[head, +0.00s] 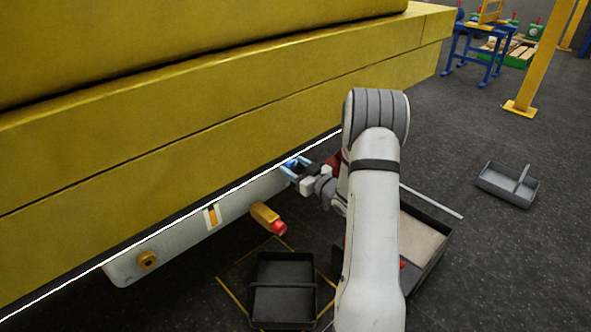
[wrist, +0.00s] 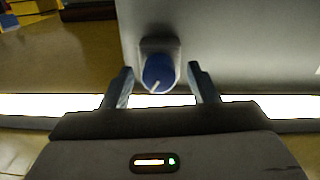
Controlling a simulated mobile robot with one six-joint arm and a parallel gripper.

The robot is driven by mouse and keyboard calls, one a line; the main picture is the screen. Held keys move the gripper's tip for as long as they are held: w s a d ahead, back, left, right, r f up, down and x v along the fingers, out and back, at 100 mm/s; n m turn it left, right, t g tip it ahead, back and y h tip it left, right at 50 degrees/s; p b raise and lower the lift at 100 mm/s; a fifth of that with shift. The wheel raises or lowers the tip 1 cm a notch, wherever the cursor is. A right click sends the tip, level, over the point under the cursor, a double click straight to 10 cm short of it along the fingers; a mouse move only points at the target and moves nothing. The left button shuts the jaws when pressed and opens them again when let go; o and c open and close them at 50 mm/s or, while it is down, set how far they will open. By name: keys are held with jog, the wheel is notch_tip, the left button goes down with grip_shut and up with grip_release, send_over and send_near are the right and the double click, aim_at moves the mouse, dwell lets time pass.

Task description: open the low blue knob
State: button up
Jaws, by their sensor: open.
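The low blue knob (wrist: 158,73) shows in the wrist view, round with a white pointer line, on a grey mount on a pale panel (wrist: 230,40). My gripper (wrist: 163,82) is open, with one finger on each side of the knob. Gaps show between the fingers and the knob, so neither seems to touch it. In the head view my gripper (head: 292,168) is at the pale housing (head: 185,220) under the yellow boom (head: 200,140).
A yellow cylinder with a red end (head: 267,218) sticks out of the housing, left of my arm. A black tray (head: 284,290) is on the floor below it. A grey tote (head: 508,184) stands to the right on open floor. The boom's lower edge is close above my gripper.

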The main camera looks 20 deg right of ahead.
jog(key=c, duration=1)
jog(key=shift+r+m+p, duration=0.15)
jog(key=shift+m+p, duration=0.25)
jog(key=shift+p, duration=0.2)
jog(key=shift+m, duration=0.4)
jog(key=o, duration=1)
